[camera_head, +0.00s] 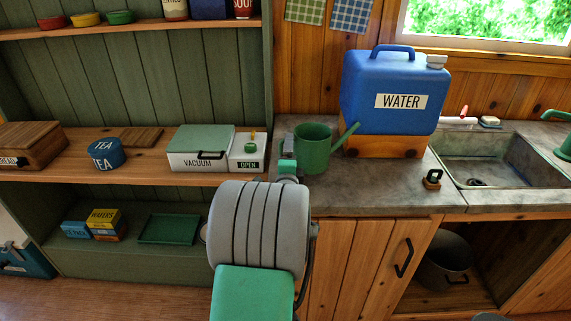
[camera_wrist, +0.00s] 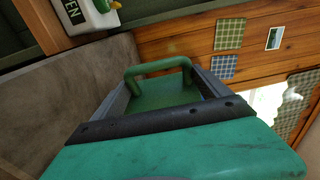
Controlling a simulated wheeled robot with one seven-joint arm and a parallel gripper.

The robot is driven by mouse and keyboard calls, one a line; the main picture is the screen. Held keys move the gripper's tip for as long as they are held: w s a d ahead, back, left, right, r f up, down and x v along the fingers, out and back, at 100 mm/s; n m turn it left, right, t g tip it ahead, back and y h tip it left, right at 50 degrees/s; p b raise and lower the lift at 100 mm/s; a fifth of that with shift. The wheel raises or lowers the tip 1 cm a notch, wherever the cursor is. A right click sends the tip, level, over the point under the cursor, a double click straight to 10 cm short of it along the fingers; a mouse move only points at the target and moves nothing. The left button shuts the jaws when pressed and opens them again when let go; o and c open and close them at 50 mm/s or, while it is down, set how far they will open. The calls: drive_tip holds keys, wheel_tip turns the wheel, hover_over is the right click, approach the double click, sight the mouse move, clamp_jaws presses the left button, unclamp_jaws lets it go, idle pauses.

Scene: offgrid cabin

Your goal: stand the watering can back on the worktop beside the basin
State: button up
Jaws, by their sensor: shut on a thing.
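The green watering can (camera_head: 314,150) is upright at the left end of the grey worktop (camera_head: 370,198), its spout pointing right towards the blue water container. I cannot tell whether its base touches the worktop. My gripper (camera_head: 288,166) is at the can's left side, mostly hidden behind my arm. In the wrist view my gripper (camera_wrist: 162,80) is shut on the can, with its green handle (camera_wrist: 157,66) showing between the fingers. The basin (camera_head: 500,160) is sunk in the worktop at the right, well apart from the can.
The blue water container (camera_head: 395,85) stands on a wooden stand (camera_head: 385,146) between can and basin. A small dark and wooden object (camera_head: 432,179) lies near the worktop's front edge. The vacuum box (camera_head: 200,155) is on the shelf to the left. Bare worktop lies in front of the stand.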

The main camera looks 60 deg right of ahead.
drive_tip(key=shift+w+f, duration=0.2)
drive_tip(key=shift+f, duration=0.5)
drive_tip(key=shift+w+f, duration=0.2)
drive_tip(key=shift+f, duration=0.55)
drive_tip(key=shift+w+f, duration=0.2)
drive_tip(key=shift+f, duration=0.5)
drive_tip(key=o, duration=1.9)
drive_tip(key=shift+a+f, duration=0.15)
drive_tip(key=shift+r+p, duration=0.25)
drive_tip(key=shift+p, duration=0.2)
drive_tip(key=b+v, duration=0.1)
drive_tip(key=v, duration=1.1)
drive_tip(key=shift+f, duration=0.15)
